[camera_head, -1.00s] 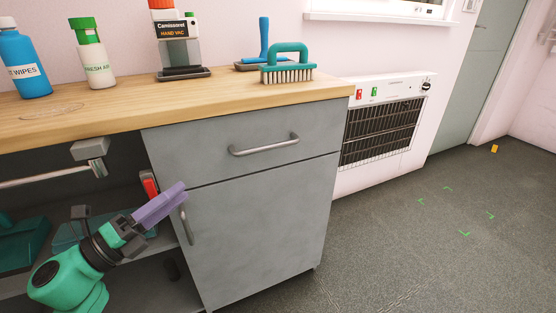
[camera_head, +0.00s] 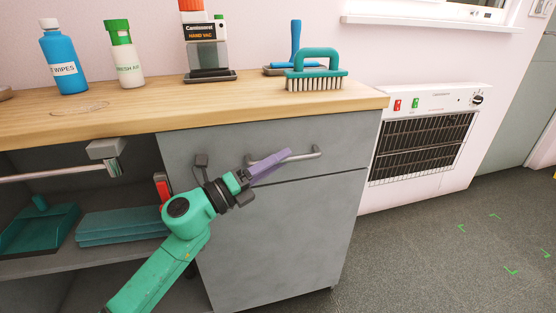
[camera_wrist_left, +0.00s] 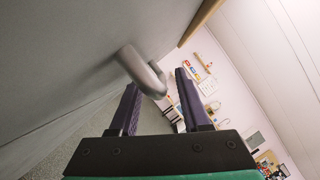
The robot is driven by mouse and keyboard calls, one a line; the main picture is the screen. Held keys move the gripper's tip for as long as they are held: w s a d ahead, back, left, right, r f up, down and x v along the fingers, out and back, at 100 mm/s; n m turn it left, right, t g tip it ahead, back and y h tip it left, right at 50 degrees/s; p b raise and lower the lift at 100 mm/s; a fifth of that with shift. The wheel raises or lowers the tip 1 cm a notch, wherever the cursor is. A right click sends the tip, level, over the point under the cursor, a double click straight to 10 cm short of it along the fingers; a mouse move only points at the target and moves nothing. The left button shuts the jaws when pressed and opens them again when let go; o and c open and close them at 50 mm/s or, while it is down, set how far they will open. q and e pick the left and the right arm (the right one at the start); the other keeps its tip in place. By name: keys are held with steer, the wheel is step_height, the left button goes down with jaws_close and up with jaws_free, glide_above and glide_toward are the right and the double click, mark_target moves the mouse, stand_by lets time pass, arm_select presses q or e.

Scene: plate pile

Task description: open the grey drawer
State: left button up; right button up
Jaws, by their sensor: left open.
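The grey drawer (camera_head: 345,133) is shut, at the top of the grey cabinet under the wooden worktop. Its metal bar handle (camera_head: 303,155) runs across its front. My right gripper is not in view.
A cabinet door (camera_head: 280,235) lies below the drawer. A wall heater (camera_head: 425,135) and open floor are to the right.

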arm_select(q)
steer(key=shift+w+d, duration=0.1)
steer(key=shift+d, duration=0.05)
jaws_close()
stand_by(1.4)
